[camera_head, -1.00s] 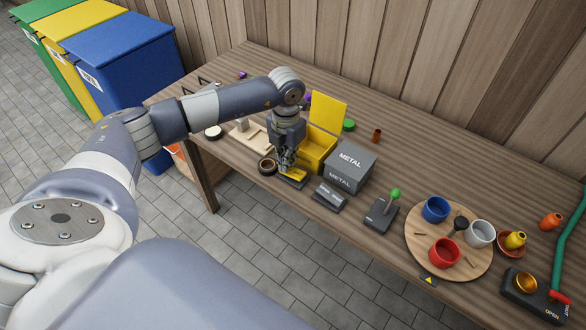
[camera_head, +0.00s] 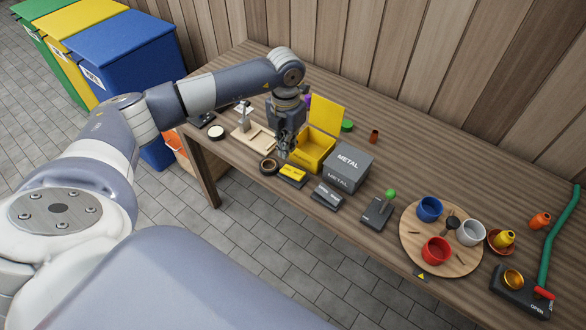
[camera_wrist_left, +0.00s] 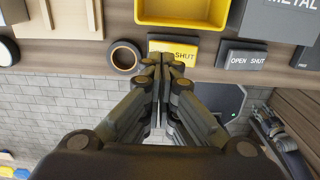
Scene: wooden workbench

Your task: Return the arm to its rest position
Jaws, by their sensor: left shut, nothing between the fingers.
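My left arm reaches in from the left in the head view. Its gripper (camera_head: 284,152) points down above the bench's front edge, beside the open yellow box (camera_head: 316,155). In the left wrist view the gripper (camera_wrist_left: 158,88) has its fingers together with nothing between them. Just past the fingertips lies a switch block with a yellow rocker (camera_wrist_left: 175,50), which also shows in the head view (camera_head: 293,174). The gripper looks apart from it. My right gripper is not in view.
A grey METAL box (camera_head: 347,168), OPEN/SHUT switch (camera_head: 328,196) and green-knobbed lever (camera_head: 377,211) stand to the right. A tape roll (camera_head: 268,166) and wooden stand (camera_head: 252,138) are close left. A round board (camera_head: 410,245) holds several cups. Bins (camera_head: 120,60) stand beyond the bench's left end.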

